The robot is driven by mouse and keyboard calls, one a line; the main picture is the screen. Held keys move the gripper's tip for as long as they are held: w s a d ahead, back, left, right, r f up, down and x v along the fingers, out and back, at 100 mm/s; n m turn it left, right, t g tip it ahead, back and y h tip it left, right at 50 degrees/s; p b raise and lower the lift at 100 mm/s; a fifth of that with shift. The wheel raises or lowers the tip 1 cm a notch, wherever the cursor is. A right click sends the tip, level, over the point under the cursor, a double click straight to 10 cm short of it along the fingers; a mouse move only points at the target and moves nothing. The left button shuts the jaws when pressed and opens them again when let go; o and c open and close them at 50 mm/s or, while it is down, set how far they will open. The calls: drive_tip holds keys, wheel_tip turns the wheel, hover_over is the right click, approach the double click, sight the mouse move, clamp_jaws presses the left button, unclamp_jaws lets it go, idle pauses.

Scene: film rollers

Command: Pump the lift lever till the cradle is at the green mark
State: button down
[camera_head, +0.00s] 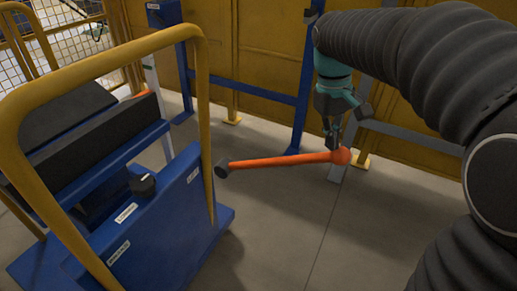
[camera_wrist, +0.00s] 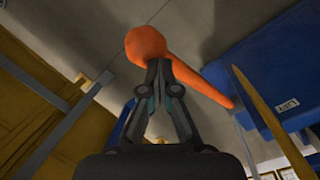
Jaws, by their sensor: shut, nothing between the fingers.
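The orange lift lever (camera_head: 275,161) sticks out to the right from the blue lift cart (camera_head: 150,225), nearly level, with a round knob (camera_head: 342,157) at its free end. My gripper (camera_head: 334,146) points down over the lever just beside the knob, shut and empty. In the wrist view its closed fingertips (camera_wrist: 159,64) overlap the lower edge of the knob (camera_wrist: 146,45); I cannot tell whether they touch. The cradle (camera_head: 80,145) appears as dark slanted pads on top of the cart. A pale upright post (camera_head: 155,85) stands behind it, with a small orange piece beside it. I see no green mark.
A yellow tubular handle frame (camera_head: 203,110) rises on the cart's near side, left of the lever. A black knob (camera_head: 142,184) sits on the cart. Blue posts and yellow panels (camera_head: 265,50) stand behind. The grey floor right of the cart is clear.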

sight(339, 161)
drive_tip(key=shift+f, duration=0.1)
drive_tip(key=shift+s+d+f+b, duration=0.15)
drive_tip(key=shift+d+f+b, duration=0.4)
drive_tip(key=shift+f, duration=0.4)
drive_tip(key=shift+s+d+f+b, duration=0.2)
drive_tip(key=shift+d+f+b, duration=0.15)
drive_tip(key=shift+f+b, duration=0.45)
drive_tip(key=shift+s+d+f+b, duration=0.15)
drive_tip(key=shift+d+f+b, duration=0.3)
drive_tip(key=shift+f, duration=0.65)
